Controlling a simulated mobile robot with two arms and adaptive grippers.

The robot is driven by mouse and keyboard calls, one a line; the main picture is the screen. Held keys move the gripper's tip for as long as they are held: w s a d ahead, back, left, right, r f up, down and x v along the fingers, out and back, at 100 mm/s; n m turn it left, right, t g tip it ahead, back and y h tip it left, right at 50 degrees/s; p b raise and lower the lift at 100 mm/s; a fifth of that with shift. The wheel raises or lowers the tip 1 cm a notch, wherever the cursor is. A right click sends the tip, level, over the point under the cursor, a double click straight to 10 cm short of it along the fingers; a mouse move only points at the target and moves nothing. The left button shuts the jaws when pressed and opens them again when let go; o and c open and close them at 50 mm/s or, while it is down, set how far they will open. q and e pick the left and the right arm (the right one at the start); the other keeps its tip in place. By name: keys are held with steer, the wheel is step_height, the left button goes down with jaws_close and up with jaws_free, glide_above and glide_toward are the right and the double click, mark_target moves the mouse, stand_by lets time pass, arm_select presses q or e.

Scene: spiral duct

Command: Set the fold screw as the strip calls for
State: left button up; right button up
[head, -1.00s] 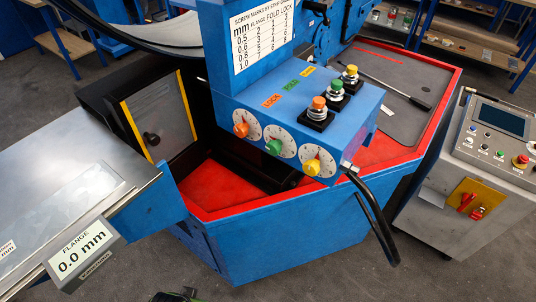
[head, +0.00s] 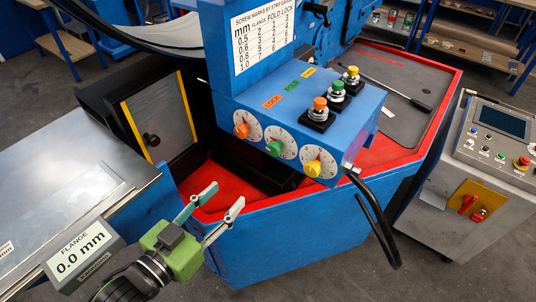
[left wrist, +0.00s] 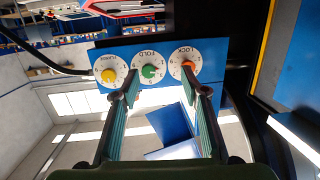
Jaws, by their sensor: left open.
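The green fold screw knob (head: 274,148) sits in a white numbered dial on the blue machine head, between the orange lock knob (head: 241,130) and the yellow flange knob (head: 313,168). In the left wrist view the green knob (left wrist: 149,71) lies ahead, between the fingers. The dial marks are too small to read surely. A chart (head: 262,36) above lists mm against flange, fold and lock marks. The gauge (head: 82,252) reads flange 0.0 mm. My left gripper (head: 226,195) is open and empty, below and left of the dials, apart from them. My right gripper is out of view.
Push buttons (head: 334,97) stand on top of the blue head. A metal table (head: 60,170) is at left, bearing a faint pale sheet (head: 95,187). A control console (head: 490,150) stands at right. Red-edged trough lies below the dials.

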mark_target(272, 152)
arm_select(q)
steer(key=w+d+r+p, duration=0.1)
steer(key=w+d, duration=0.2)
steer(key=w+d+r+h+p, duration=0.1)
steer(key=w+d, duration=0.2)
steer(key=w+d+r+m+h+p, duration=0.1)
steer(key=w+d, duration=0.2)
steer(key=shift+w+d+r+t+p, duration=0.1)
steer(key=shift+w+t+p, duration=0.15)
steer(key=shift+t+p, duration=0.05)
steer(key=shift+w+d, duration=0.25)
steer(key=shift+w, duration=0.1)
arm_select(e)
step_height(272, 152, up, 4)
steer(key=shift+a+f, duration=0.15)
arm_select(q)
steer(key=c, duration=1.1)
